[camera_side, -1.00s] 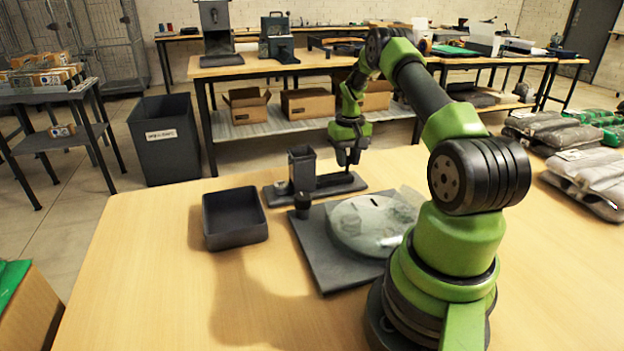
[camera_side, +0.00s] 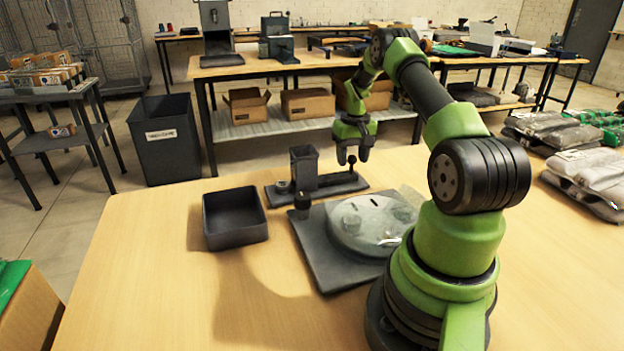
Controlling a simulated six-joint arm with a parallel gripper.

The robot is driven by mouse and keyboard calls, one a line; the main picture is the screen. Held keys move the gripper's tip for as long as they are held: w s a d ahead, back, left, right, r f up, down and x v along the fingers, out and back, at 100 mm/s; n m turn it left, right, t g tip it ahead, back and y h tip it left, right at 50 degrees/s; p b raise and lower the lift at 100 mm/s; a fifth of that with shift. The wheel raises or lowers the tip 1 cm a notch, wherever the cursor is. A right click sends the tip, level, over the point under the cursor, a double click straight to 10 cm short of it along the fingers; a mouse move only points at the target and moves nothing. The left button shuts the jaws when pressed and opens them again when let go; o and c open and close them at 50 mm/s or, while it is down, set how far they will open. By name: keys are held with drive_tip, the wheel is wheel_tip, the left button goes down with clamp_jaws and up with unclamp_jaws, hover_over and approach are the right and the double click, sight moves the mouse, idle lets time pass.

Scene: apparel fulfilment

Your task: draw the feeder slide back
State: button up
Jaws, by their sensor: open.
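The dark feeder stands at the back of the near table, with an upright square hopper (camera_side: 304,166) on a long, low base (camera_side: 325,191). A thin upright handle with a round knob (camera_side: 351,160) rises near the right end of the feeder, on what looks like its slide. My gripper (camera_side: 353,158) is open and points down at the handle. Its fingers appear on either side of the knob in the picture; I cannot tell whether they touch it or are nearer or farther than it. How far the slide is drawn is unclear.
A round pale dial plate (camera_side: 372,226) lies on a dark square base (camera_side: 325,262) in front of the feeder. An open dark tray (camera_side: 234,218) sits to the left. The table's left front (camera_side: 160,290) is clear. Grey packed bags (camera_side: 590,180) lie at the right.

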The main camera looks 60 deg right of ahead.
drive_tip(key=shift+r, duration=3.4)
drive_tip(key=w+a+r+n+t, duration=0.1)
drive_tip(key=w+a+r+t, duration=0.1)
drive_tip(key=a+r, duration=0.8)
drive_tip(key=w+a+r+n+t, duration=0.2)
drive_tip(key=a+r, duration=0.5)
drive_tip(key=a, duration=0.4)
drive_tip(key=s+a+r+n+t+y, duration=0.1)
drive_tip(key=s+a+n+t+y, duration=0.1)
drive_tip(key=s+a, duration=1.1)
drive_tip(key=a+t, duration=0.1)
drive_tip(key=a, duration=0.1)
drive_tip(key=shift+s+a+r, duration=0.2)
drive_tip(key=shift+s+a, duration=0.15)
drive_tip(key=shift+s, duration=0.05)
